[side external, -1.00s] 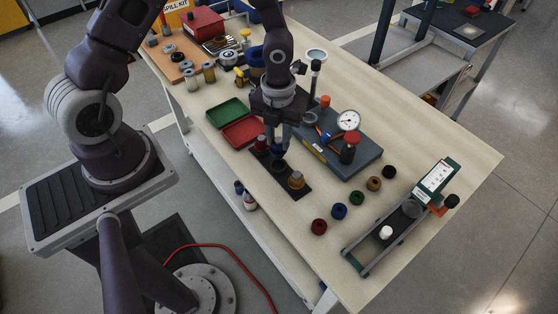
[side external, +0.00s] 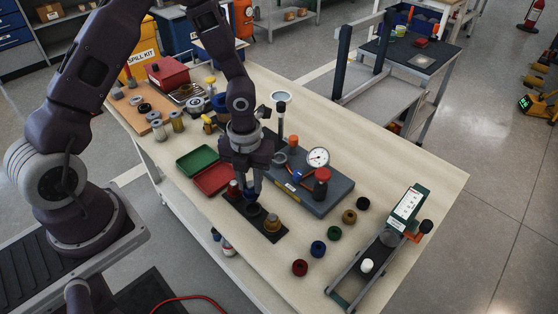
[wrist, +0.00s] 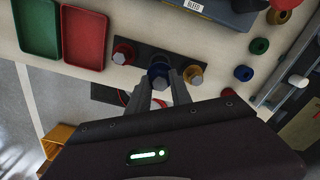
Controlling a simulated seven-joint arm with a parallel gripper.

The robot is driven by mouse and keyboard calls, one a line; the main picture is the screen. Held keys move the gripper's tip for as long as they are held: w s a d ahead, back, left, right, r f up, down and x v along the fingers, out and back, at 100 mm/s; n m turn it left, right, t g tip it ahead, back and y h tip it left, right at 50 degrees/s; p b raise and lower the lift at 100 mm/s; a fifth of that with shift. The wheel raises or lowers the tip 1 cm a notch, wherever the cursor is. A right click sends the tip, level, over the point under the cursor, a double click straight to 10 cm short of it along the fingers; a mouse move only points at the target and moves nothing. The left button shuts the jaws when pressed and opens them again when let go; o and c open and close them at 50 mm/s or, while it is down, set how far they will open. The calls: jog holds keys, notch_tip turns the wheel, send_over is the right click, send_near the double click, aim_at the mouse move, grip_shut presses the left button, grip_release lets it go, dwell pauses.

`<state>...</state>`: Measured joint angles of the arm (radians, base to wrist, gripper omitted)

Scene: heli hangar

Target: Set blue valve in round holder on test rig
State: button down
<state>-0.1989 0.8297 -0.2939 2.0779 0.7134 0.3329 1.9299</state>
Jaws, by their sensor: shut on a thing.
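My gripper (side external: 252,188) points down over the middle place of a black rack (side external: 238,210). It is shut on the blue valve (wrist: 159,69), whose top shows between the fingers in the wrist view. In the side view the fingers partly hide the valve, and a dark round seat (side external: 254,209) shows just beneath it. I cannot tell if the valve is clear of the seat. A red valve (side external: 233,188) and a yellow valve (side external: 272,222) stand on either side. The grey test rig (side external: 327,197) lies behind, with a ring-shaped round holder (side external: 279,158) on its left.
The rig bears a gauge (side external: 318,157), a red-topped dark cylinder (side external: 322,182) and an orange cap (side external: 293,143). A tall post (side external: 281,118) stands behind. Green (side external: 198,160) and red (side external: 213,179) trays lie left; several coloured rings, including a red one (side external: 300,268), lie right.

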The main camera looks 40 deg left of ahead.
jog(key=w+a+r+n, duration=0.2)
jog(key=w+a+n, duration=0.1)
jog(key=w, duration=0.5)
jog(key=w+a+r+n, duration=0.2)
jog(key=w+a, duration=0.1)
jog(key=w, duration=0.5)
jog(key=shift+w+a+f, duration=0.15)
jog(key=shift+f, duration=1.05)
jog(key=shift+w+a+f, duration=0.1)
jog(key=shift+f, duration=1.1)
jog(key=shift+f, duration=1.1)
jog(key=c, duration=1.1)
grip_release()
jog(key=shift+r, duration=3.5)
